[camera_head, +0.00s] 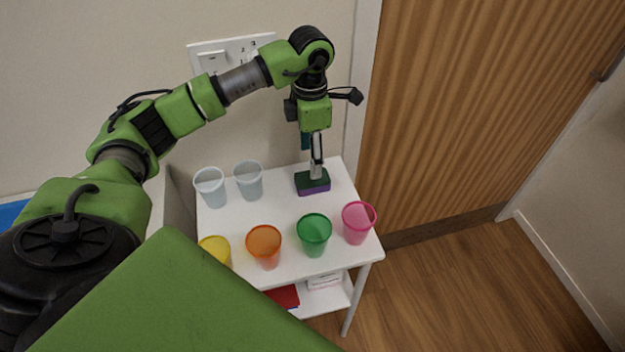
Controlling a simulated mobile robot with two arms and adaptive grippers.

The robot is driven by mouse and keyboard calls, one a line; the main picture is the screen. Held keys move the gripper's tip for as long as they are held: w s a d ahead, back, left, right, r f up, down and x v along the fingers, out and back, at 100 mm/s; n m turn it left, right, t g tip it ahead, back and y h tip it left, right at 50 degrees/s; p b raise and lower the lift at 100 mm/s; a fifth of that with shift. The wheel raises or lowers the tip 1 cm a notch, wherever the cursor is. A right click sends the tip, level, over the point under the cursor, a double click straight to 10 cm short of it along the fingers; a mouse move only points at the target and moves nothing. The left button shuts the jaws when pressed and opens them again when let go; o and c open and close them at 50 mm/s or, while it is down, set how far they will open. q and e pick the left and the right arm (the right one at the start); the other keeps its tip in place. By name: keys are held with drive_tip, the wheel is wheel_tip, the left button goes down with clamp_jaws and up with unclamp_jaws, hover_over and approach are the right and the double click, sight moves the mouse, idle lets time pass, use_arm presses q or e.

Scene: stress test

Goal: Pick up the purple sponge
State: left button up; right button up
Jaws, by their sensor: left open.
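The purple sponge (314,190) lies on the white table (285,206) near its back right. Its top is dark green and its lower side is purple. My left gripper (316,172) points straight down right above the sponge, with its fingertips at or just over the top. It is open; I cannot tell whether it touches the sponge. The fingers hide a small part of the sponge's top. My right gripper is not in view.
Two clear cups (249,180) stand left of the sponge. Yellow (215,248), orange (264,246), green (314,235) and pink (358,222) cups stand along the front. A wall and socket plate (232,52) are behind; a wooden door (480,110) is at right.

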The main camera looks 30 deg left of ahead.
sight(312, 182)
use_arm(q)
wheel_tip(312, 182, down, 3)
wheel_tip(312, 182, down, 4)
drive_tip(key=shift+w+d+f+p, duration=0.1)
drive_tip(key=shift+d+p, duration=0.05)
drive_tip(key=shift+p, duration=0.6)
drive_tip(key=shift+f, duration=0.55)
drive_tip(key=c, duration=0.8)
